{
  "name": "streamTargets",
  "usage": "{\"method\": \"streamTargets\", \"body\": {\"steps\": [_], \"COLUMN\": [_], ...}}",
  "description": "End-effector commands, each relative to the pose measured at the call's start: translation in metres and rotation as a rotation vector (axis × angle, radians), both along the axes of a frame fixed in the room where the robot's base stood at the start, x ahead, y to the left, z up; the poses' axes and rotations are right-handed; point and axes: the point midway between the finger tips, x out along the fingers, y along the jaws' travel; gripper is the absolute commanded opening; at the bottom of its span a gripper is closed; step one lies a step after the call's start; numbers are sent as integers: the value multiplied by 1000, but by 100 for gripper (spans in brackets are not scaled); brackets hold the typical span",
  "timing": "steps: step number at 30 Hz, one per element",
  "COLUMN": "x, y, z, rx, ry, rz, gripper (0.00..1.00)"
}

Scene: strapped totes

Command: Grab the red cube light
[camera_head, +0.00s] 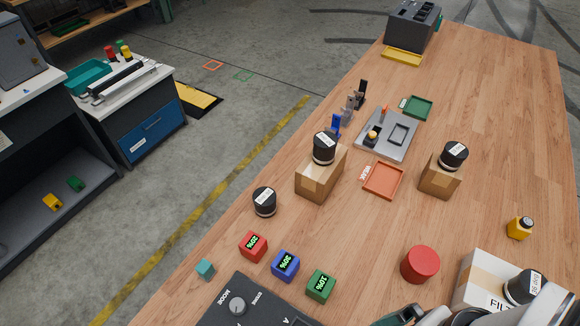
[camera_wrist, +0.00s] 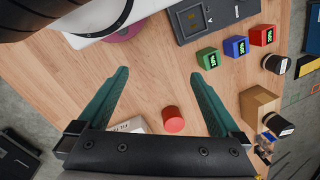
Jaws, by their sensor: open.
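The red cube light (camera_head: 253,246) stands on the wooden table near its left edge, with a lit green readout on its top. It also shows at the upper right of the wrist view (camera_wrist: 262,36). A blue cube light (camera_head: 286,265) and a green cube light (camera_head: 320,285) stand beside it in a slanting row. My gripper (camera_wrist: 160,74) is open and empty, its two teal fingers spread wide over the table. It is well apart from the red cube. In the head view only part of it shows at the bottom right.
A red cylinder (camera_head: 420,264) stands right of the cubes. A dark control panel (camera_head: 245,302) lies just in front of them, with a small teal block (camera_head: 205,268) nearby. A black-lidded jar (camera_head: 264,201) stands behind the red cube. Cardboard boxes (camera_head: 318,180) stand farther back.

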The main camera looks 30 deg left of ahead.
Motion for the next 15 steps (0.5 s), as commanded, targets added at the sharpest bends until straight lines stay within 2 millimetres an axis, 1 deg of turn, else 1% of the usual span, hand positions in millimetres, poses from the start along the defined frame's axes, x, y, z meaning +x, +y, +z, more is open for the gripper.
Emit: {"method": "streamTargets", "body": {"steps": [8,10,11,13,14,15], "x": [0,2,3,12,18,28], "y": [0,1,1,4,7,13], "z": [0,-1,-2,-6,-8,-12], "rx": [-2,-27,-51,-141,-194,-273], "ry": [1,22,41,97,125,163], "rz": [6,85,155,415,559,770], "gripper": [98,98,98,98,98,98]}}
